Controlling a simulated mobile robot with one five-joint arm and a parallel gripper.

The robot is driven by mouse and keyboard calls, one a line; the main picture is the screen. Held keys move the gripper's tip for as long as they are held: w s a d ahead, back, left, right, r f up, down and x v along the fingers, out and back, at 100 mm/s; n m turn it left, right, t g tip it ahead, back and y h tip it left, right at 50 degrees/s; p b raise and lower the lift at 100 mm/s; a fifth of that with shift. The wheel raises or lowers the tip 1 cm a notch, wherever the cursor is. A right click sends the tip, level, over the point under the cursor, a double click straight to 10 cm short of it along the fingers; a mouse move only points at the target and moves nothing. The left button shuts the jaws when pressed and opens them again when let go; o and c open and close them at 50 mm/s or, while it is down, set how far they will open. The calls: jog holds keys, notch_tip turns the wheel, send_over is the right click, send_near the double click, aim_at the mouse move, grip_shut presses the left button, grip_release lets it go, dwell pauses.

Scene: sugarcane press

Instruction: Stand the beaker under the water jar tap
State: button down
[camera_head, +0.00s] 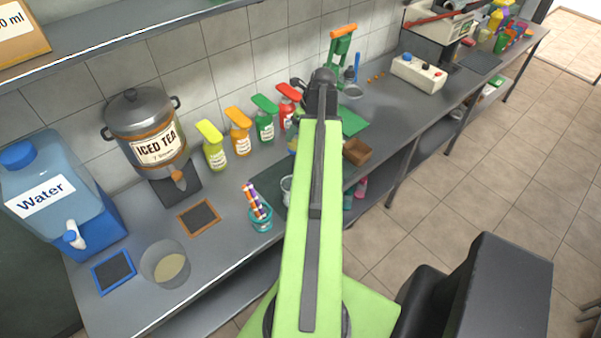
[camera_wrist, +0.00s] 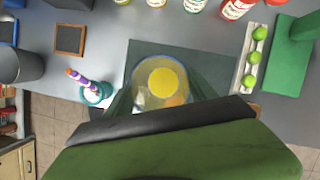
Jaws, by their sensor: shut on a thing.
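The clear beaker (camera_wrist: 147,96) is between my gripper's green fingers (camera_wrist: 163,101) in the wrist view, over a dark mat. A yellow round patch and a smaller orange patch show inside it. My gripper is shut on it. In the head view, a clear glass edge (camera_head: 286,190) shows beside my arm, which hides the gripper. The blue water jar (camera_head: 48,190) stands at the far left of the counter. Its white tap (camera_head: 75,236) faces the front, above a blue-framed dark pad (camera_head: 114,271). The pad is bare.
A wide clear container (camera_head: 165,264) stands right of the pad. A teal cup of straws (camera_head: 261,218), an orange-framed pad (camera_head: 199,217) and the iced tea urn (camera_head: 147,132) lie between the water jar and my arm. Several coloured bottles (camera_head: 240,138) line the wall.

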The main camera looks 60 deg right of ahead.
jog(key=shift+s+f, duration=0.15)
jog(key=shift+f, duration=0.05)
notch_tip(320, 180, down, 18)
jog(key=b, duration=1.8)
jog(key=shift+s+d, duration=0.1)
jog(key=shift+d, duration=0.05)
jog(key=shift+c, duration=1.3)
grip_release()
jog(key=shift+r, duration=0.1)
